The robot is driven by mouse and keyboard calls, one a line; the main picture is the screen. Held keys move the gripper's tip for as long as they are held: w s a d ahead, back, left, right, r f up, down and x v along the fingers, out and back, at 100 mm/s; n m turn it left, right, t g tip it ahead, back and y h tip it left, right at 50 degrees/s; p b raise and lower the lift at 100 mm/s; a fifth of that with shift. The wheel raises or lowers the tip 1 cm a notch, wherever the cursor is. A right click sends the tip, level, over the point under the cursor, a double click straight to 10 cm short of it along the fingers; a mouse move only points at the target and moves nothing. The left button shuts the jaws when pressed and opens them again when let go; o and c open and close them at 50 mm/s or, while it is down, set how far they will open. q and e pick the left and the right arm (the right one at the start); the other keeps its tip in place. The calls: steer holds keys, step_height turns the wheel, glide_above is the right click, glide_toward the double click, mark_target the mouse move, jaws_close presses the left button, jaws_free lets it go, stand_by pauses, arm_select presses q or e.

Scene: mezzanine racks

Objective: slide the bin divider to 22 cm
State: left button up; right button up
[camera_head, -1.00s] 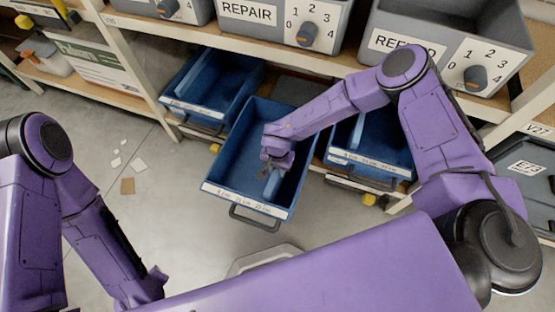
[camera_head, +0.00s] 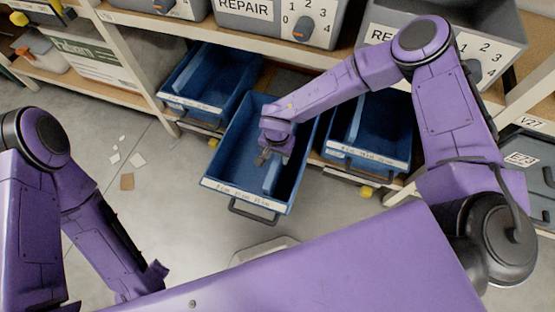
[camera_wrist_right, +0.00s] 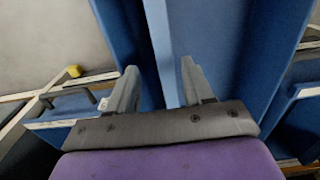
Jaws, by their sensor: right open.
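The blue bin (camera_head: 230,160) in the middle of the lower shelf is pulled out, with a marked white strip (camera_head: 240,197) along its front edge. Its light blue divider (camera_head: 271,178) stands upright inside, right of the bin's middle. I cannot read the strip's marks. My right gripper (camera_head: 264,158) reaches down into this bin at the divider. In the right wrist view it is open (camera_wrist_right: 158,69), and the divider's pale edge (camera_wrist_right: 163,45) runs up between the two fingertips. I cannot tell whether either finger touches it. My left gripper does not show.
Blue bins stand left (camera_head: 207,82) and right (camera_head: 374,125) of the pulled-out bin. Grey bins with dials, one marked REPAIR (camera_head: 300,20), sit on the shelf above. A shelf post (camera_head: 130,65) stands at left. The floor (camera_head: 190,215) in front is mostly clear.

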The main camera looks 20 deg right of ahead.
step_height(320, 180, up, 5)
steer(key=shift+f, duration=0.2)
stand_by(0.4)
steer(key=s+d+t+h+p, duration=0.1)
steer(key=s+d+p, duration=0.3)
steer(key=s+d, duration=0.4)
steer(key=s+d+r+t+h+p, duration=0.1)
steer(key=s+d+p, duration=0.3)
steer(key=s+d, duration=0.5)
steer(key=s+t+h, duration=0.1)
steer(key=s, duration=0.4)
steer(key=shift+s+r+n, duration=0.2)
steer(key=shift+r+n, duration=0.1)
steer(key=shift+n, duration=0.1)
